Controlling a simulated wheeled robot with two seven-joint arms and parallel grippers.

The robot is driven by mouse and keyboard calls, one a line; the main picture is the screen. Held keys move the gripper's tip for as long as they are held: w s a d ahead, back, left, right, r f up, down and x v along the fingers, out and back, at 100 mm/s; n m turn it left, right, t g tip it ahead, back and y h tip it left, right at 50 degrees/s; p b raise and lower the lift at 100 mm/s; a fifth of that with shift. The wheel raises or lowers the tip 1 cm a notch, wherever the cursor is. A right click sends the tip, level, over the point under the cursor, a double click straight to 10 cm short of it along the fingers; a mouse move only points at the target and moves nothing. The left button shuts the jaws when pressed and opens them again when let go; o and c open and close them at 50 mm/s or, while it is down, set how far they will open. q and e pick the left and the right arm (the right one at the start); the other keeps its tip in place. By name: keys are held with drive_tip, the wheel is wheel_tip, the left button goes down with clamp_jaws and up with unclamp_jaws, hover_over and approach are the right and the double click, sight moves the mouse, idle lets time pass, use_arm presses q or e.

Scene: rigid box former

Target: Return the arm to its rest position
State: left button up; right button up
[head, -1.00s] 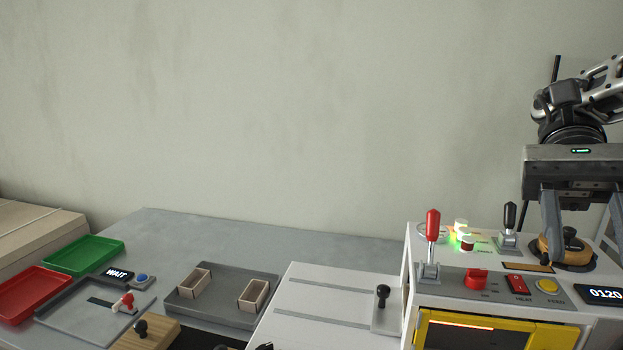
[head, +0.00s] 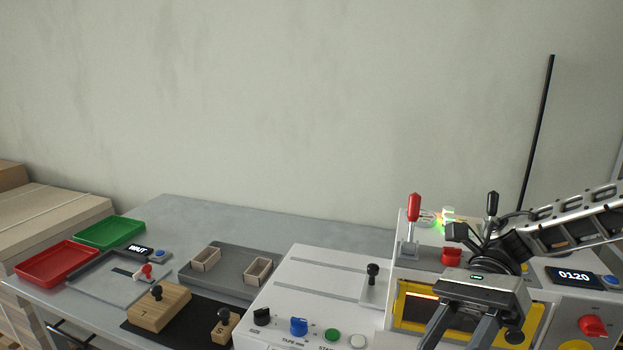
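My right gripper (head: 460,328) is at the lower right, in front of the yellow-framed window of the white and grey machine. Its arm comes in from the right edge across the machine. Its two dark fingers point down and stand apart, with nothing visible between them; the tips reach the bottom of the picture. My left gripper is not in view.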

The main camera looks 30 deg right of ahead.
drive_tip(key=w+a+f+m+t+h, duration=0.1)
drive_tip(key=w+a+f+m+t, duration=0.55)
drive_tip(key=m, duration=0.65)
drive_tip(key=w+a+f+m+t, duration=0.4)
drive_tip(key=a+f+m+t, duration=0.4)
drive_tip(key=f+m, duration=0.4)
drive_tip(key=s+a+f+m+g+h, duration=0.1)
drive_tip(key=s+f+m+h, duration=0.2)
drive_tip(key=m, duration=0.9)
drive_tip(key=s+a+f+m+g+h, duration=0.1)
drive_tip(key=s+a+f+m+h, duration=0.1)
drive_tip(key=f+m+h, duration=0.5)
wheel_tip(320, 180, down, 3)
drive_tip(key=s+m, duration=0.1)
drive_tip(key=m, duration=0.3)
drive_tip(key=shift+s+m, duration=0.2)
drive_tip(key=shift+m, duration=0.2)
